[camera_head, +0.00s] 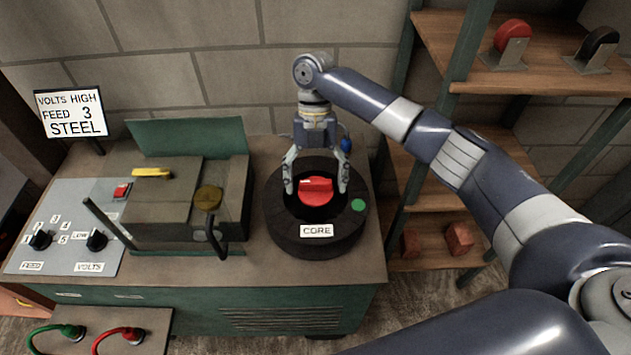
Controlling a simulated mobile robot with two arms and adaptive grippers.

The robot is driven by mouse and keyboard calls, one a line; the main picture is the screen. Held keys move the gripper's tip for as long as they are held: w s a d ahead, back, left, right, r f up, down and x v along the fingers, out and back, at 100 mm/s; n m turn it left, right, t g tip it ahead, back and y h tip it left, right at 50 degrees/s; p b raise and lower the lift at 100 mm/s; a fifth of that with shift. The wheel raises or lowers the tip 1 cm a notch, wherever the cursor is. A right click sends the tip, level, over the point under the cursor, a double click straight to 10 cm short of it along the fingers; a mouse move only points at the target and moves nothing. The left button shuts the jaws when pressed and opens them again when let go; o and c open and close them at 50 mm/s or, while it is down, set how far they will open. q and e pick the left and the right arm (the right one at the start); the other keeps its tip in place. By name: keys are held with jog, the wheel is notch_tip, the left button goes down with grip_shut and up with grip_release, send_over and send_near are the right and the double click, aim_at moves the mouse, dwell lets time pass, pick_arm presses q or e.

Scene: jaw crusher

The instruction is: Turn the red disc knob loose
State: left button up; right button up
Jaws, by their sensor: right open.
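The red disc knob (316,196) sits inside the opening of a black round ring labelled CORE (285,232), on the right of the bench top. A raised grip bar shows on the knob's top. My right gripper (316,188) points down over the ring with its fingers open, one on the left and one on the right of the red knob. Both fingertips are close to the knob's sides; whether they touch it I cannot tell. My left gripper is not in view.
A machine box with a brass knob (208,198) and black handle stands left of the ring. A panel with FEED (40,240) and VOLTS (97,241) dials lies further left. A sign (71,114) stands behind. Wooden shelves (540,75) with a red disc (512,34) rise at right.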

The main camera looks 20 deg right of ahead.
jog(key=v, duration=1.1)
jog(key=shift+w, duration=0.25)
